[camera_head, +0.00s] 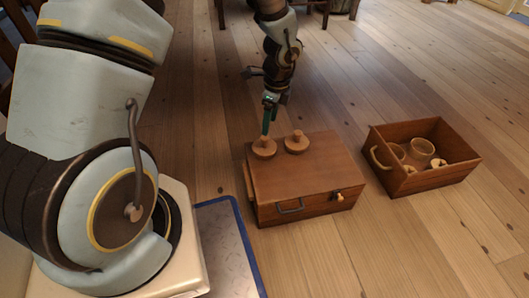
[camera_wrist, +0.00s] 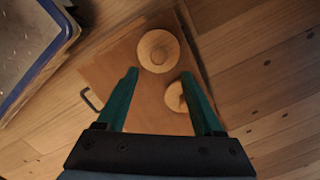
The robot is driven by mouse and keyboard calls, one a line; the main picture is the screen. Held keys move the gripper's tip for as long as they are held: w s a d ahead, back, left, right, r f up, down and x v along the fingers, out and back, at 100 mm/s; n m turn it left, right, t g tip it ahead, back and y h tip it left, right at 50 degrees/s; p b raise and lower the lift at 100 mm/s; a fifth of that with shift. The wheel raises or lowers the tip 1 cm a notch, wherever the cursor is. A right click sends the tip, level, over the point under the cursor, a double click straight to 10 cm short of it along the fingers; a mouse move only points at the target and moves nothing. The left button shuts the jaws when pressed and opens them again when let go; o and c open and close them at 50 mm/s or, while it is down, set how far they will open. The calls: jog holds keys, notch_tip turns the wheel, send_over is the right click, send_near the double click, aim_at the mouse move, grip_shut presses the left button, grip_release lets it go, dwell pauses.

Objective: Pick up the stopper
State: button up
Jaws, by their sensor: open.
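Two turned wooden pieces, each a round disc with a knob, sit on top of a brown wooden box (camera_head: 310,170). One is at the left (camera_head: 263,148), the other just right of it (camera_head: 296,142). I cannot tell which of them is the stopper. My gripper (camera_head: 267,122) points down just above the left piece. One disc (camera_wrist: 158,50) lies beyond the fingertips, and the other (camera_wrist: 175,97) is partly hidden by the right finger.
An open wooden drawer (camera_head: 405,186) with cups (camera_head: 421,152) and small pieces stands on the floor to the right. The box has a metal handle (camera_head: 290,208) and a small knob (camera_head: 338,197) on its front. A blue-edged mat (camera_head: 228,240) lies at the left.

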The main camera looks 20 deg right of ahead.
aim_at(264, 137)
jog(key=f+b, duration=0.1)
jog(key=f, duration=0.1)
jog(key=a+f+b, duration=0.1)
jog(key=f+b, duration=0.1)
jog(key=f, duration=0.1)
jog(key=w+f+b, duration=0.1)
jog(key=f, duration=0.2)
jog(key=shift+a+f+b, duration=0.15)
jog(key=shift+a+b, duration=0.05)
jog(key=shift+b, duration=0.2)
jog(key=shift+s, duration=0.1)
grip_shut()
